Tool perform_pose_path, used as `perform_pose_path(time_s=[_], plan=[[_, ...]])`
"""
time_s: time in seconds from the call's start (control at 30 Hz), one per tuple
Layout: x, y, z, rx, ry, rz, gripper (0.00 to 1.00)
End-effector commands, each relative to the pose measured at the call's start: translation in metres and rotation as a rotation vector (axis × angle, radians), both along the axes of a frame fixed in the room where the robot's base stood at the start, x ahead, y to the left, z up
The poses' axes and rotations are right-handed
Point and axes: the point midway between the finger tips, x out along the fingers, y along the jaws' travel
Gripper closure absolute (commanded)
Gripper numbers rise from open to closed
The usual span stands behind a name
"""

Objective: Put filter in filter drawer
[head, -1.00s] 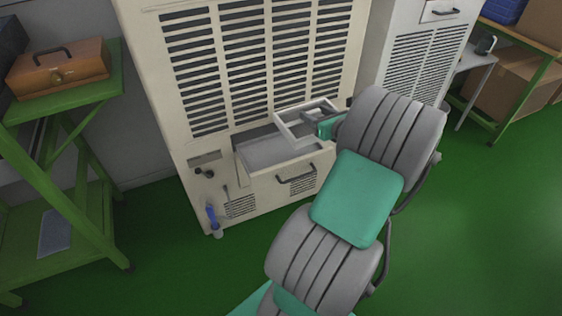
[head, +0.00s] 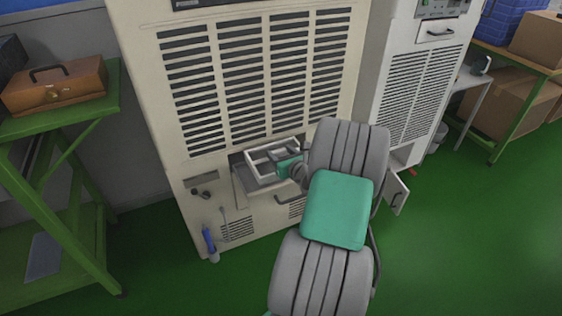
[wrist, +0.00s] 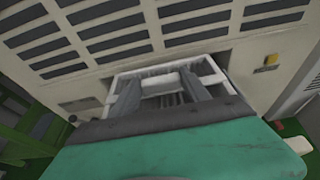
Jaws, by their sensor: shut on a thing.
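The filter (head: 272,146) is a square, pale-framed piece. My gripper (head: 287,160) is shut on it and holds it over the open filter drawer (head: 240,188), low in the beige machine. In the wrist view, the filter (wrist: 212,72) lies in front of my gripper (wrist: 160,92), with the fingers along its middle part. The filter covers most of the drawer's opening. I cannot tell whether it touches the drawer's walls or floor. My arm hides the drawer's right part.
The beige machine (head: 240,70) has a blue-handled valve (head: 209,240) at its lower left. A second machine (head: 418,90) stands to the right, with a small open door (head: 398,192). A green bench (head: 90,118) with a brown toolbox (head: 55,86) stands left. Green floor is clear at right.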

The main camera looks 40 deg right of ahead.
Motion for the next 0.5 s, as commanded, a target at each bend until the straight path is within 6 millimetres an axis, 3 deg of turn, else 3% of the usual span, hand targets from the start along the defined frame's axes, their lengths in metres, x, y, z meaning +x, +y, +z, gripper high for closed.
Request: perform_pose_path(time_s=[0.03,0.1,0.5], plan=[[-0.001,-0.001,-0.016,0.004,0.002,-0.003,0.93],[-0.002,-0.001,-0.026,0.003,0.001,-0.003,0.93],[-0.001,-0.001,-0.031,0.001,0.0,-0.002,0.93]])
